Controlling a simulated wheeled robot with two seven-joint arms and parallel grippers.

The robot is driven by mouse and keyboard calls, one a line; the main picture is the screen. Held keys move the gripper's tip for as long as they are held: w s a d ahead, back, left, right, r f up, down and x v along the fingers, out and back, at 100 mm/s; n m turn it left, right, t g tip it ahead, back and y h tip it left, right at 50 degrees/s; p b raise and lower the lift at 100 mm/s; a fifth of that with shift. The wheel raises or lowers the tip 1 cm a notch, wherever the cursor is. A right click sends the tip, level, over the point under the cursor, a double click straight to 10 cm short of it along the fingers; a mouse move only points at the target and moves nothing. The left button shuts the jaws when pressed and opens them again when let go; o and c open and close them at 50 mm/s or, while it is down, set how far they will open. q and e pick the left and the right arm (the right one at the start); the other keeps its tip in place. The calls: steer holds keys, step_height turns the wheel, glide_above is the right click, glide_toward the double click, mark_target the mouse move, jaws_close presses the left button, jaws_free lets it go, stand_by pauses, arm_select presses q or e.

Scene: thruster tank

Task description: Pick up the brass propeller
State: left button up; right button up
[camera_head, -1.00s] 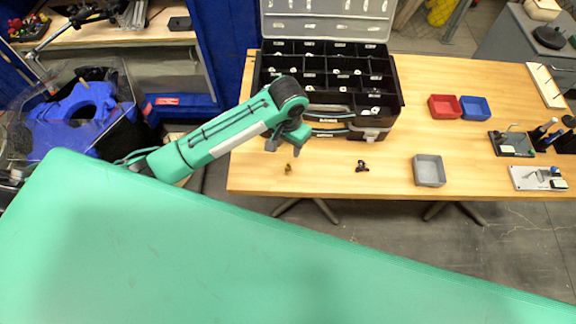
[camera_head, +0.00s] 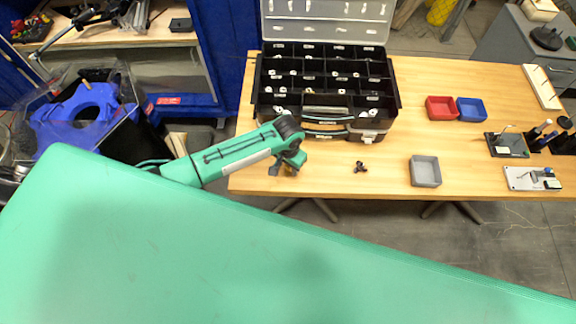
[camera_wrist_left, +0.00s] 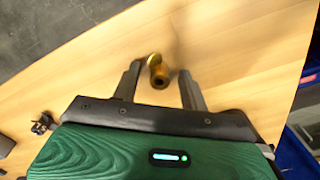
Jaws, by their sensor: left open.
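The brass propeller (camera_wrist_left: 156,68) is a small gold piece lying on the wooden table, seen in the left wrist view. It sits between and slightly beyond the two fingertips of my left gripper (camera_wrist_left: 158,72), which is open and empty. In the head view my left gripper (camera_head: 290,170) is low over the table's near left part, and it hides most or all of the propeller there. My right gripper is in neither view.
A small dark part (camera_head: 361,167) lies to the right on the table (camera_head: 320,180). A grey bin (camera_head: 425,171) stands farther right, with red (camera_head: 441,108) and blue (camera_head: 472,109) bins behind. An open black organizer case (camera_head: 325,85) stands behind my left gripper.

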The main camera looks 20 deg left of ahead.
arm_select(q)
steer(key=shift+f, duration=0.1)
jaws_close()
stand_by(0.3)
